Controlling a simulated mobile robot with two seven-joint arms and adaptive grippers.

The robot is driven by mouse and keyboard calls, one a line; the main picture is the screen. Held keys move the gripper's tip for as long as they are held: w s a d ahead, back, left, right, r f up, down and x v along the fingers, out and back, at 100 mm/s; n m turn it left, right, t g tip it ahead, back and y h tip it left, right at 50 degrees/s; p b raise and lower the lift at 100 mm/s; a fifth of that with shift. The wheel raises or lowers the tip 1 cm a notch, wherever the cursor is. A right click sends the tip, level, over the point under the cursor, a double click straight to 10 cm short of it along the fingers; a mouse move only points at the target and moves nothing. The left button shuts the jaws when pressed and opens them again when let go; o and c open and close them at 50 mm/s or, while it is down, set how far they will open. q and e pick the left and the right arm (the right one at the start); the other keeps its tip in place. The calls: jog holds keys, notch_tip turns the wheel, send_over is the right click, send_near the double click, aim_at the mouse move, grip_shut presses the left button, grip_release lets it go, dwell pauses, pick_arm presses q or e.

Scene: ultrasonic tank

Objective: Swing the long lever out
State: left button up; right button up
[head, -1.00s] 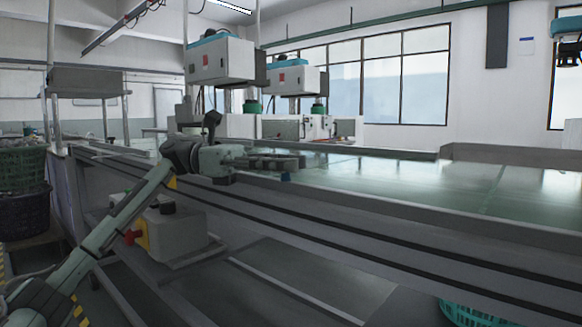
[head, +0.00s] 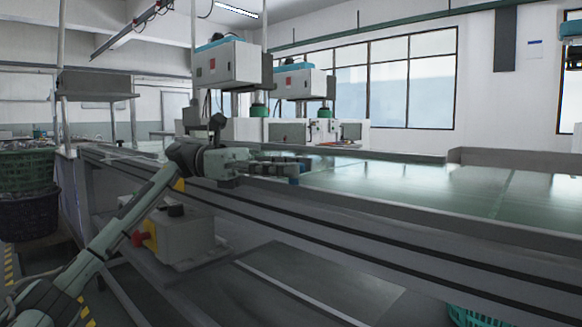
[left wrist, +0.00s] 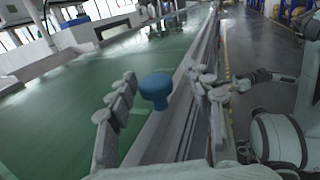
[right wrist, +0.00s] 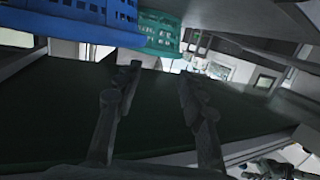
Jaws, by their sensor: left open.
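A blue knob (left wrist: 155,88) shows in the left wrist view at the edge of the green-topped table, between the spread fingers of my left gripper (left wrist: 162,80). The fingers are on either side of it, and I cannot tell whether either touches it. A small blue part (head: 294,180) shows below the left fingers (head: 300,165) in the head view. The shaft of the long lever is not clearly seen in any view. My right gripper (right wrist: 158,78) is open and empty in the right wrist view. It is outside the head view.
The long green tabletop (head: 430,190) has a raised metal rim. A grey box with a red knob (head: 185,238) sits below my left forearm. Baskets (head: 28,170) stand at the far left. In the right wrist view, blue (right wrist: 70,20) and green (right wrist: 158,32) crates show at the top.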

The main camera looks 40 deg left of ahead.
pick_arm(q)
jog(key=v, duration=1.2)
